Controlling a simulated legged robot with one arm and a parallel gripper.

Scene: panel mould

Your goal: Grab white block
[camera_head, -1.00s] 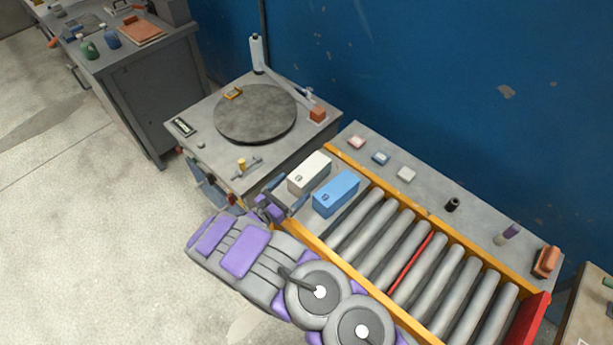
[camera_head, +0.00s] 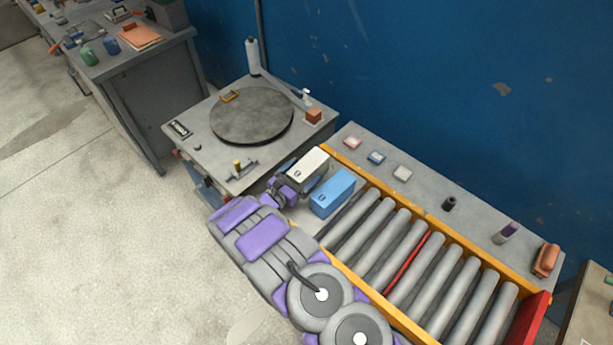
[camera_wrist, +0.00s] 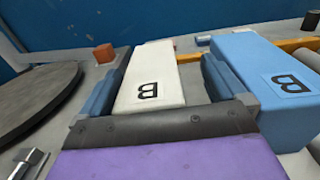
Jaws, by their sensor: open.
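The white block (camera_head: 309,165) stands at the left end of the roller conveyor, beside the blue block (camera_head: 332,192). In the wrist view the white block (camera_wrist: 153,78) carries a black B and lies between the two blue-padded fingers of my gripper (camera_wrist: 160,85). The fingers are open, one on each side of the white block. The right finger sits in the gap between the white block and the blue block (camera_wrist: 262,75). In the head view my gripper (camera_head: 298,180) is at the near side of the white block, and its wrist partly hides that block.
A table with a dark round turntable (camera_head: 251,116) stands to the left. The conveyor rollers (camera_head: 405,243) run to the right, edged by yellow rails. Small coloured pieces (camera_head: 376,158) lie on the ledge behind. A blue wall (camera_head: 430,80) closes off the back.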

